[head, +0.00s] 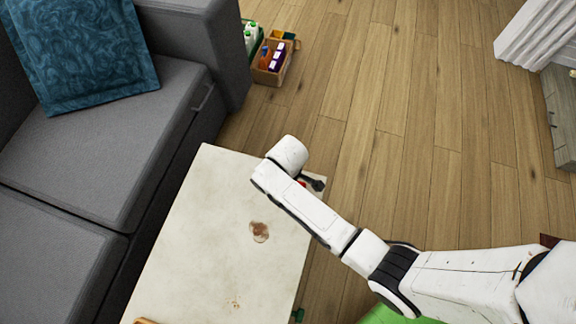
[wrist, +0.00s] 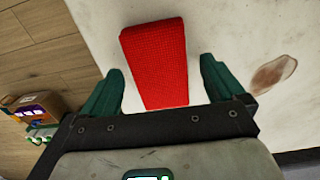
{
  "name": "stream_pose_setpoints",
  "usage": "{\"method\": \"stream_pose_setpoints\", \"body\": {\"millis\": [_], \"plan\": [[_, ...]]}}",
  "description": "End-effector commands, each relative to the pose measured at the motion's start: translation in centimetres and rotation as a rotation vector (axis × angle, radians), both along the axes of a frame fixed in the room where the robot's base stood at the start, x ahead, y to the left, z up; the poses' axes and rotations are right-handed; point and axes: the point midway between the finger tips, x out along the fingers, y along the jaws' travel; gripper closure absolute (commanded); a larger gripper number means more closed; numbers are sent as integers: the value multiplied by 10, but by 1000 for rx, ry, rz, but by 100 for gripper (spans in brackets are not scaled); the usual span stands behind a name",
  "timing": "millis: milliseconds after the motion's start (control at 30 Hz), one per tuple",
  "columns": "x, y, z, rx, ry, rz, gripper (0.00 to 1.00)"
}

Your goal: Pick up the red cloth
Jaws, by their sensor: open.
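The red cloth (wrist: 155,62) is a flat, folded-looking rectangle on the pale table top. In the wrist view it lies between and ahead of my two green fingertips, with a gap on each side. My gripper (wrist: 162,88) is open and holds nothing. In the head view only a small red bit of the cloth (head: 302,184) shows near the table's far right corner. My arm and gripper (head: 312,184) hide most of it there.
The pale table (head: 190,230) has a brown stain (head: 259,232) and crumbs (head: 235,304). A grey sofa (head: 120,150) with a blue cushion (head: 85,50) stands at the left. A box of bottles (head: 272,60) sits on the wood floor beyond. Floor at the right is mostly clear.

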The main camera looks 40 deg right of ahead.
Motion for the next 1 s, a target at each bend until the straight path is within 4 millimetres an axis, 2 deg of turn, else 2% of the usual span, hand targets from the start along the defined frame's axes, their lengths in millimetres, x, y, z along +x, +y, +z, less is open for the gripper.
{"method": "stream_pose_setpoints", "body": {"millis": [300,900,1000], "plan": [[0,0,-4,0,0,0,6],[-1,0,-5,1,1,0,64],[-1,0,-5,0,1,0,65]]}}
